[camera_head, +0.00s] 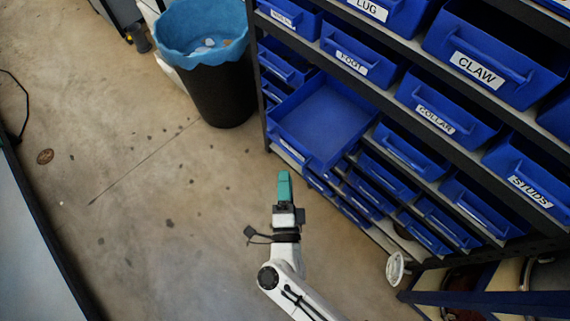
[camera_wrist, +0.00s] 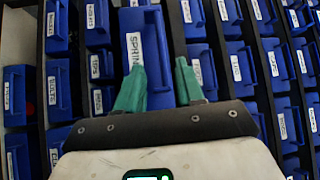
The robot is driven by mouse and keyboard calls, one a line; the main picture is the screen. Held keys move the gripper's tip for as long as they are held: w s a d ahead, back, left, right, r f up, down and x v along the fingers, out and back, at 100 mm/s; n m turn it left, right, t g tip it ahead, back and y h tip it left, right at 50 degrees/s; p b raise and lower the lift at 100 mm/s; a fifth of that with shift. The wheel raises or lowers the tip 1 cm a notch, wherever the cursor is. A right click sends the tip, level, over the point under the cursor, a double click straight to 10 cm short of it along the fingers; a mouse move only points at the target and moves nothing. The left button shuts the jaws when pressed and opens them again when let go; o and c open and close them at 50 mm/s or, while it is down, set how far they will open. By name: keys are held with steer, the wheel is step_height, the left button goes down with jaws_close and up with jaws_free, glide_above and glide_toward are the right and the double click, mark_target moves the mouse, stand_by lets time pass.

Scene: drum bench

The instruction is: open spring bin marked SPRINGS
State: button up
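The spring bin is a blue drawer whose white label reads "SPRIN", the rest partly hidden, in the wrist view (camera_wrist: 165,50). It looks larger and nearer than its neighbours. In the head view one blue bin (camera_head: 325,115) stands well out from the rack, its inside showing bare and blue; its front label is too small to read, but it appears to be the same bin. My gripper (camera_head: 284,180) is just below and in front of it. In the wrist view its teal fingers (camera_wrist: 160,66) are apart with nothing between them; contact with the bin cannot be told.
The rack holds many other blue bins, among them CLAW (camera_head: 475,68), COLLAR (camera_head: 435,118) and FOOT (camera_head: 352,62). A black waste bin with a blue liner (camera_head: 222,95) stands left of the rack.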

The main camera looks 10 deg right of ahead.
steer(key=shift+s+a+f, duration=0.1)
steer(key=shift+s, duration=0.6)
steer(key=shift+s+a+f, duration=0.1)
steer(key=shift+s, duration=0.6)
steer(key=w+a+r+n+g+y, duration=0.2)
steer(key=w+a+r+n+y, duration=0.15)
steer(key=n+y, duration=0.65)
steer(key=s+d+f+n+g+h, duration=0.1)
steer(key=s+d+f+n+g, duration=0.1)
steer(key=s+d+n+g, duration=0.4)
steer(key=s+d+f+n+g+h, duration=0.2)
steer(key=d+g, duration=0.2)
steer(key=d, duration=0.4)
steer(key=s+d+r+g+h, duration=0.2)
steer(key=s+d+g+h, duration=0.2)
steer(key=s+d, duration=0.8)
steer(key=shift+s+d+g, duration=0.25)
steer(key=shift+s+g, duration=0.1)
steer(key=shift+g, duration=0.85)
steer(key=shift+a, duration=0.1)
